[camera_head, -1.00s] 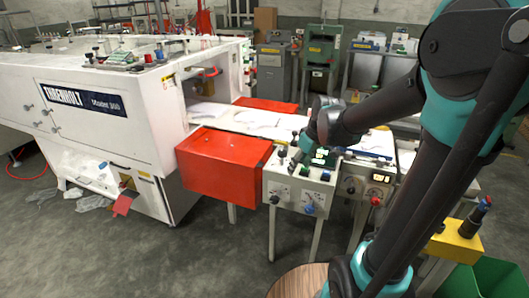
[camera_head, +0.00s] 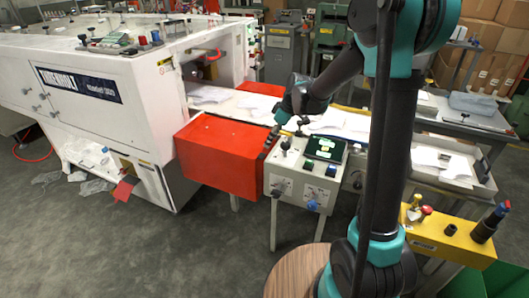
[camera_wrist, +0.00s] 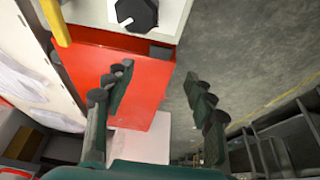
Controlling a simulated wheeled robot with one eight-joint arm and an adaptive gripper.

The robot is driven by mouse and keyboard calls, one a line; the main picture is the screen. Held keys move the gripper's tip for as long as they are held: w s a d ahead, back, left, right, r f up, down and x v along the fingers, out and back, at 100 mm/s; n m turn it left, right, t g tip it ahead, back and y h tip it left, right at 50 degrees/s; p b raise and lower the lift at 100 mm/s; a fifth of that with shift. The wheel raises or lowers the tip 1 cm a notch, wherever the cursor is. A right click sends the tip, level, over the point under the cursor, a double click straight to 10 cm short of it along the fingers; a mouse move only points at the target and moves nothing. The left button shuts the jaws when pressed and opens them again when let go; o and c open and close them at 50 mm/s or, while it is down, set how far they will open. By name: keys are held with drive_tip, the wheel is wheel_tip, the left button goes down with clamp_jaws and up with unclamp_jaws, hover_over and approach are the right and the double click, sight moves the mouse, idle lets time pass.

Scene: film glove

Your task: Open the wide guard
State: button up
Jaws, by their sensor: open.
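The red box-shaped guard (camera_head: 222,158) sits at the front of the white machine's outfeed, and its top looks flat and lowered. In the wrist view the red guard (camera_wrist: 145,72) lies beneath and partly between my fingers. My gripper (camera_head: 272,138) is over the right edge of the guard, beside the control box. In the wrist view my gripper (camera_wrist: 158,72) is open, with nothing between its fingers. I cannot tell whether a finger touches the guard. A second red guard (camera_head: 262,89) is on the far side of the conveyor, partly hidden.
A control box (camera_head: 302,172) with knobs and a small screen stands right of the guard. The white machine (camera_head: 105,100) fills the left. A conveyor (camera_head: 235,103) with papers runs behind the guard. A yellow box (camera_head: 445,238) with buttons is at lower right.

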sight(262, 155)
drive_tip(key=x, duration=0.8)
drive_tip(key=shift+a+f, duration=0.1)
drive_tip(key=shift+f, duration=0.2)
clamp_jaws()
